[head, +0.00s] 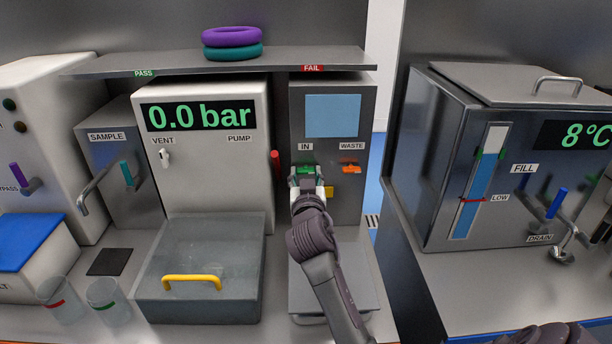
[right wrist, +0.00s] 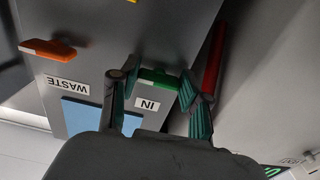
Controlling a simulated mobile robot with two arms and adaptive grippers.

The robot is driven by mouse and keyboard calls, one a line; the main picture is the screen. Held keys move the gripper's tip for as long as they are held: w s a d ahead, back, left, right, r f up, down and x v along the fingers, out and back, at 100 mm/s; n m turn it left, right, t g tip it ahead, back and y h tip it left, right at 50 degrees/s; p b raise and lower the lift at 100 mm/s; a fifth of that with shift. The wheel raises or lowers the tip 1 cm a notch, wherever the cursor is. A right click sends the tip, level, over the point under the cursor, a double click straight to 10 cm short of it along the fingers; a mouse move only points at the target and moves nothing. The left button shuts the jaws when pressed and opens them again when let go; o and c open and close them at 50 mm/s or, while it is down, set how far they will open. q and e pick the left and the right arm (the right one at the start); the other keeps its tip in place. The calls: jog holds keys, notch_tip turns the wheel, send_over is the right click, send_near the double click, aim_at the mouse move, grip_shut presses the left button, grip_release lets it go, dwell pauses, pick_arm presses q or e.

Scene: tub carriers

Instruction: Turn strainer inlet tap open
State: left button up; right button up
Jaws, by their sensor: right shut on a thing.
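The strainer inlet tap is a green handle (head: 307,169) under the IN label on the front of the grey strainer unit (head: 365,105). My right gripper (head: 307,186) is at this tap, with its fingers on either side of the handle. In the right wrist view, the green handle (right wrist: 158,78) lies crosswise between the fingertips (right wrist: 158,88), and the gripper is shut on it. The view is turned upside down there, with the IN label (right wrist: 147,105) below the handle. The gripper partly hides the tap in the head view. My left gripper is not in view.
An orange WASTE tap (head: 350,169) is just right of the green one. A yellow part (head: 328,192) sits close below. A red upright bar (head: 276,165) stands to the left. A lidded tub (head: 200,302) with a yellow handle is at lower left.

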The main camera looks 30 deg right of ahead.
jog(key=shift+n+p, duration=0.3)
jog(key=n+p, duration=0.1)
jog(key=n, duration=0.1)
jog(key=n+p, duration=0.2)
jog(key=shift+d+r+n, duration=0.1)
jog(key=shift+r+n, duration=0.1)
jog(key=shift+n, duration=0.2)
jog(key=n+p, duration=0.2)
jog(key=n, duration=0.1)
jog(key=shift+s+n, duration=0.1)
jog(key=shift+n, duration=0.2)
jog(key=n+p, duration=0.2)
jog(key=n, duration=0.2)
jog(key=shift+d+r, duration=0.1)
jog(key=shift+n+p, duration=1.2)
jog(key=shift+n, duration=1.1)
jog(key=o, duration=1.1)
jog(key=shift+o, duration=0.2)
